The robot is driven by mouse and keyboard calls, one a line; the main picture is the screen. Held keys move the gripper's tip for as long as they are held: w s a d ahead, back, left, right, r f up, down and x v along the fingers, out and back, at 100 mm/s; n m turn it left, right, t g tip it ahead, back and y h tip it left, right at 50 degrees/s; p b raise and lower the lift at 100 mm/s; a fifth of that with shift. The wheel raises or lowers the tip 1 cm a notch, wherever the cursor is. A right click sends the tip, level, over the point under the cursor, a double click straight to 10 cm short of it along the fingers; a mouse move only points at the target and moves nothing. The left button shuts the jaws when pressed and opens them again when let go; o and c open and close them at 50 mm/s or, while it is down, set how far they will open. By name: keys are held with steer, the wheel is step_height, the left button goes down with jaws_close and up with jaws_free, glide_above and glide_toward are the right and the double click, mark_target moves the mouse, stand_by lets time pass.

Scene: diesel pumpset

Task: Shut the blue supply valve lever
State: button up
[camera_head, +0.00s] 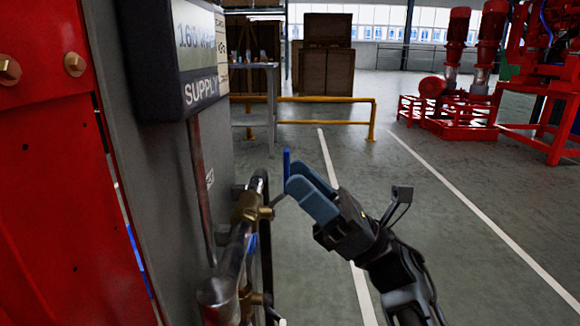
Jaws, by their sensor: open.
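A brass valve (250,206) sits on the pipework beside the grey panel under the SUPPLY display. A thin stem reaches right from it towards a blue lever (287,163), which stands upright. My gripper (303,181) comes in from the lower right, with its blue-grey fingertips at the lower part of the lever. The jaws are open. The lever's lower end is partly hidden by the fingers, and I cannot tell whether it lies between them or whether they touch.
The SUPPLY display (197,45) hangs on the panel above the valve. A second brass fitting (255,300) and pipes lie below. A red frame (50,170) fills the left. A yellow rail (325,122), crates and red pumps stand farther back.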

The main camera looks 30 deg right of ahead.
steer(key=shift+v, duration=2.1)
